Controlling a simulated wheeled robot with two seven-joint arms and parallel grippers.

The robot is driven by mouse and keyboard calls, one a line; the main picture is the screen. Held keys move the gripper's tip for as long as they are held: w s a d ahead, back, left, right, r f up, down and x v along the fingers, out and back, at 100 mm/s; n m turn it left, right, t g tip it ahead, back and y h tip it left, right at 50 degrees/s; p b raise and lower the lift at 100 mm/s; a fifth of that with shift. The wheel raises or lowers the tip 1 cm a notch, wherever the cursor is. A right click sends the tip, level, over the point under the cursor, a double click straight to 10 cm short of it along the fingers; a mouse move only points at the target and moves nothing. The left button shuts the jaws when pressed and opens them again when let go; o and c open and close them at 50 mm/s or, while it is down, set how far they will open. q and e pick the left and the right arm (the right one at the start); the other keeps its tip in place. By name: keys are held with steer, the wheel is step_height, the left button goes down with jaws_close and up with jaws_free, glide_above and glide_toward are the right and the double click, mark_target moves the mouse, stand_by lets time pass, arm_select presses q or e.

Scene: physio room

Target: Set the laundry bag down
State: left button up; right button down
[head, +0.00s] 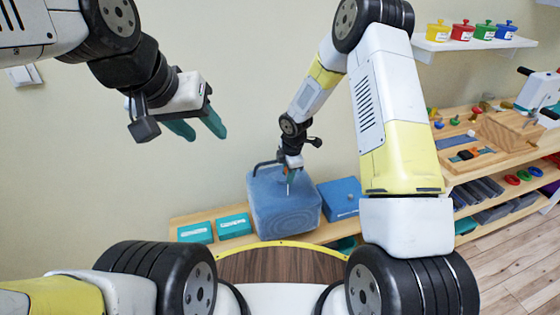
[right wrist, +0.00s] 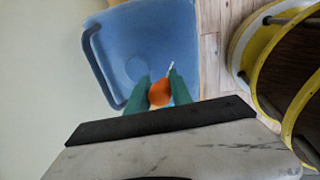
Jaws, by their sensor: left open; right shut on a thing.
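The laundry bag (head: 285,207) looks like a blue, rounded box-shaped bag with a dark loop handle. My right gripper (head: 291,176) is at its top, with its fingers pointing down. In the right wrist view, the green fingers (right wrist: 160,90) are closed on a small orange part (right wrist: 160,93) over the blue bag (right wrist: 150,45). The bag hangs or rests in front of a low wooden bench; I cannot tell whether its underside touches anything. My left gripper (head: 203,128) is open and empty, up by the wall at the left.
The low wooden bench (head: 190,219) holds teal boxes (head: 234,226) left of the bag and a blue box (head: 341,198) right of it. Wooden shelves (head: 470,165) with small items stand at the right. A wall shelf (head: 470,43) holds colored pots. Floor (head: 500,245) is clear at lower right.

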steer(key=shift+s+x, duration=0.2)
steer(key=shift+x, duration=1.1)
steer(key=shift+s+x, duration=0.15)
steer(key=shift+x, duration=1.15)
steer(key=c, duration=1.1)
jaws_free()
steer(key=shift+s+d+f, duration=0.15)
steer(key=shift+d+f, duration=0.05)
steer(key=shift+c, duration=0.2)
steer(key=s+d+r+m+t, duration=0.1)
steer(key=s+d+r+m, duration=0.2)
steer(key=r, duration=0.7)
steer(key=s+d+r+m, duration=0.2)
steer(key=s+r, duration=0.1)
steer(key=r, duration=0.6)
steer(key=s+d+r+m+t, duration=0.1)
steer(key=s+d+r+m, duration=0.15)
steer(key=r, duration=0.75)
steer(key=s+d+r+m+t, duration=0.1)
steer(key=s+d+r+m, duration=0.1)
steer(key=s+r+m, duration=0.4)
steer(key=s+d+r+m+t+y, duration=0.1)
steer(key=s+r+m, duration=0.5)
steer(key=s, duration=0.8)
steer(key=shift+s+d+r+m, duration=0.4)
steer(key=shift+d+m, duration=0.3)
steer(key=shift+m, duration=0.15)
